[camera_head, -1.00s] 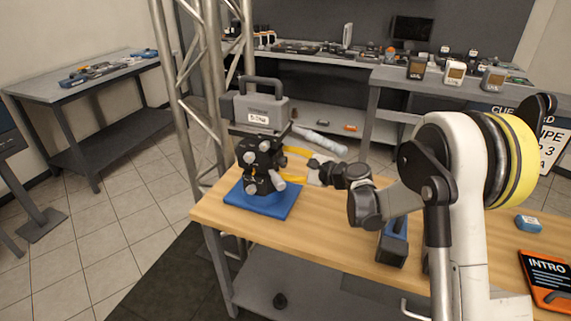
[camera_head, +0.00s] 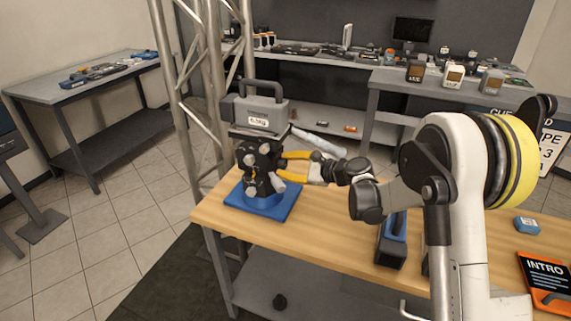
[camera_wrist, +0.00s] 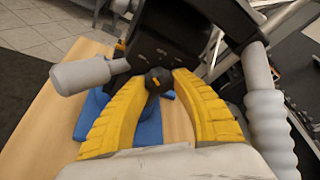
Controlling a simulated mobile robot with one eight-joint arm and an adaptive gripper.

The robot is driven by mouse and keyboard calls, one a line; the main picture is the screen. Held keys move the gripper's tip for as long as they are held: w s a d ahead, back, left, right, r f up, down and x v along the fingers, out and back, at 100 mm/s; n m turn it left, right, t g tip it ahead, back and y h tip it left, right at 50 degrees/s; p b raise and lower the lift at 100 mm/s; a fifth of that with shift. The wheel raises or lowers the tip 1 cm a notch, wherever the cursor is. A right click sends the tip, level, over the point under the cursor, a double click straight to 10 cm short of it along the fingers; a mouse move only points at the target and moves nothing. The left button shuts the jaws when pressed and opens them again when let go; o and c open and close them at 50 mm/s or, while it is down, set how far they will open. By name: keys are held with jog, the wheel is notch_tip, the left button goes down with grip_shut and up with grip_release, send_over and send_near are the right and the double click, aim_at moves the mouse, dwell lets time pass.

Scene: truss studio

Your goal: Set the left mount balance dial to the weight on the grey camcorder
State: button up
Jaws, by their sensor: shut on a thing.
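The grey camcorder (camera_head: 262,112) with a top handle sits on the black mount (camera_head: 262,165), which stands on a blue base (camera_head: 270,200). A white weight label (camera_head: 259,121) ending in "kg" is on its side; its digits are too small to read surely. My gripper (camera_head: 284,168) is at the mount's right side. In the wrist view its yellow fingers (camera_wrist: 158,82) are closed on a small dark dial (camera_wrist: 158,79) with a yellow mark. The dial's scale is not readable. A grey knob (camera_wrist: 80,75) projects from the mount beside the left finger.
A grey pan handle (camera_head: 318,145) extends right from the mount, near my wrist; it also shows in the wrist view (camera_wrist: 268,110). A metal truss (camera_head: 205,90) stands behind. A blue-and-black item (camera_head: 391,245) and an orange-edged INTRO board (camera_head: 548,280) lie on the wooden table (camera_head: 330,240).

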jog(key=m+g+p, duration=0.1)
jog(key=m+g, duration=0.1)
jog(key=m, duration=0.2)
jog(key=shift+s+g, duration=0.1)
jog(key=shift+g, duration=0.3)
jog(key=shift+y, duration=0.3)
jog(key=o, duration=1.2)
jog(key=shift+a+f, duration=0.1)
jog(key=v, duration=0.8)
jog(key=shift+r, duration=0.2)
